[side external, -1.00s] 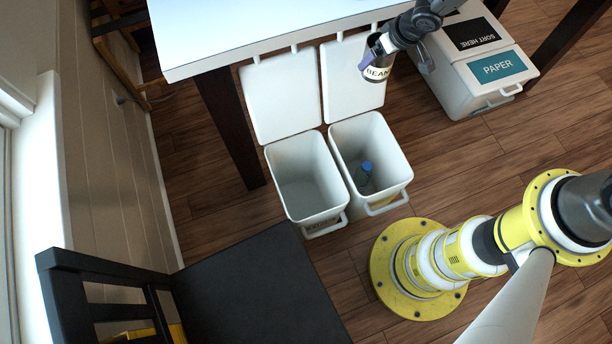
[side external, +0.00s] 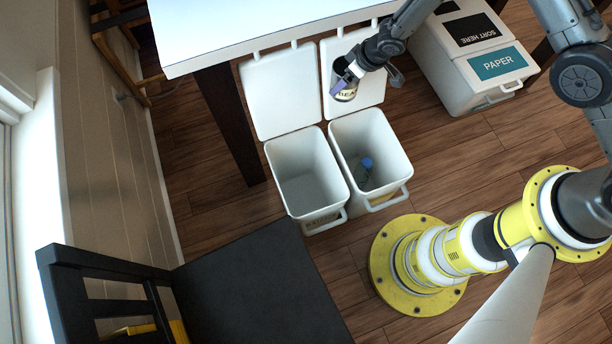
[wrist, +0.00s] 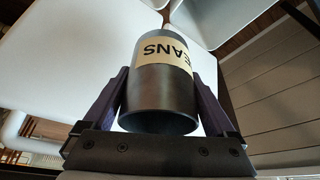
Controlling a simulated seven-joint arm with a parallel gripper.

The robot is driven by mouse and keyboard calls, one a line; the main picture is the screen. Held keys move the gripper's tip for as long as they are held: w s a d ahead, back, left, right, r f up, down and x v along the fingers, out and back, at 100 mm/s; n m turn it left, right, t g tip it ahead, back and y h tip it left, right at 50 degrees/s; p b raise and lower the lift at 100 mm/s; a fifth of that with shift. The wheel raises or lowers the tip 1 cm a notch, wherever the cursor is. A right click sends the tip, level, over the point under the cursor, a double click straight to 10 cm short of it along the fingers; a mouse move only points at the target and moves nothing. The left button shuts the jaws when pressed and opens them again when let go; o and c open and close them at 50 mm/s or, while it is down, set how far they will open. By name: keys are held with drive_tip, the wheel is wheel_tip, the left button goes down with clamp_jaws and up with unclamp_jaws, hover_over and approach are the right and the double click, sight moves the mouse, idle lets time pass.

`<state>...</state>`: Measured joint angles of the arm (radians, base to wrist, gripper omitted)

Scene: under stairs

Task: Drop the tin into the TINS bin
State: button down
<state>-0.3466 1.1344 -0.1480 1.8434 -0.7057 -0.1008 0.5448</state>
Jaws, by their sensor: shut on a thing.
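The tin is a dark metal can with a cream label reading BEANS; it shows in the side external view (side external: 345,92) and large in the wrist view (wrist: 163,88). My gripper (side external: 341,84) is shut on it, with one purple finger on each side in the wrist view (wrist: 165,95). It holds the tin in front of the raised lid of the right-hand open bin (side external: 402,152). That bin has a blue-capped bottle (side external: 364,171) inside. The left-hand open bin (side external: 300,147) looks empty. Front labels on both are too hidden to read, so I cannot tell which is TINS.
A white table (side external: 245,25) edges the back, behind the raised lids. A closed bin labelled PAPER (side external: 498,64) stands right, beside another lid reading SORT HERE (side external: 470,30). A black chair (side external: 250,285) stands in front of the left-hand bin.

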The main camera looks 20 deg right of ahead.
drive_tip(key=s+a+f+n, duration=0.2)
drive_tip(key=a+f, duration=0.2)
drive_tip(key=f, duration=0.3)
drive_tip(key=s+a+f+n+g+y, duration=0.1)
drive_tip(key=s+a+f+n, duration=0.2)
drive_tip(key=f, duration=0.4)
drive_tip(key=s+a+f+n+g+y, duration=0.1)
drive_tip(key=s+a+f+n, duration=0.1)
drive_tip(key=a+f, duration=0.3)
drive_tip(key=shift+s+a+f+n, duration=0.3)
drive_tip(key=shift+s+f, duration=0.4)
drive_tip(key=shift+f, duration=0.5)
unclamp_jaws()
drive_tip(key=v, duration=1.4)
drive_tip(key=shift+w, duration=0.2)
